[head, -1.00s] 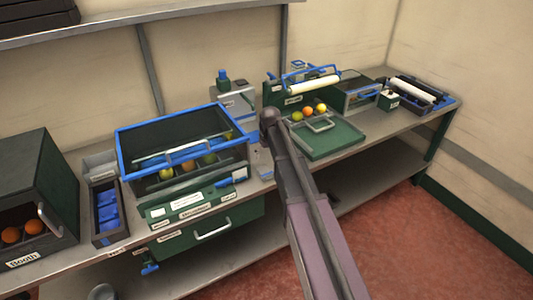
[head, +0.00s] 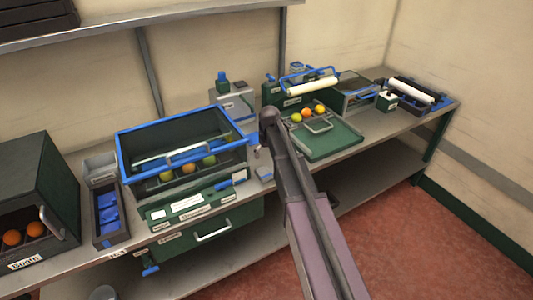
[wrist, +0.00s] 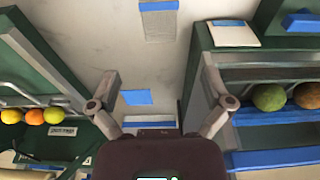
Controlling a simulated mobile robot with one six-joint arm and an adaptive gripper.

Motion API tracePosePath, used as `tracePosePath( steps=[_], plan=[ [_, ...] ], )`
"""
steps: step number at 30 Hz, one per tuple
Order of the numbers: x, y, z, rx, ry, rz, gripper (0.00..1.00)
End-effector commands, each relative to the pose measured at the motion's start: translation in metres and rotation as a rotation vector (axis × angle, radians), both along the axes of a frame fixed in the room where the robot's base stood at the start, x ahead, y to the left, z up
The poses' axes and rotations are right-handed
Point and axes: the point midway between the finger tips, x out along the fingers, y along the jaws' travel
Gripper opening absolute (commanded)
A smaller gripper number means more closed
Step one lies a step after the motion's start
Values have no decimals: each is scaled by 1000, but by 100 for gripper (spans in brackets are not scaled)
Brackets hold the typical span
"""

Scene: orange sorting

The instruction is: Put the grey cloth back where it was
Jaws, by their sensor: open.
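A flat, ribbed light-grey piece with a blue band (wrist: 160,22) lies on the worktop at the top of the wrist view, beyond the fingertips. It may be the grey cloth; I cannot tell for sure. A small flat blue-grey piece (head: 265,173) lies near the bench's front edge in the head view, just left of my arm.
A green tray (head: 335,143) with several fruits stands right. A dark booth (head: 55,180) with oranges is far left. A blue patch (wrist: 137,97) lies between the fingers' bases in the wrist view.

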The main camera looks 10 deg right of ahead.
Motion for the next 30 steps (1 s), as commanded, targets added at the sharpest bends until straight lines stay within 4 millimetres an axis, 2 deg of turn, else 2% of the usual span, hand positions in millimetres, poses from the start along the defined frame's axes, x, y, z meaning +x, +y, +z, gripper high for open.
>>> tracePosePath(
  steps=[5,8,11,18,21,25,30],
  plan=[
    [-20,1,0,0,9,-17,100],
    [-48,1,-1,-1,24,-44,100],
    [-88,2,-1,-3,44,-85,100],
    [-198,3,-2,-12,104,-210,100],
    [-234,3,-2,-17,126,-256,100],
    [-264,2,-2,-23,142,-296,100],
    [-274,2,-2,-25,151,-315,100]
  ],
)
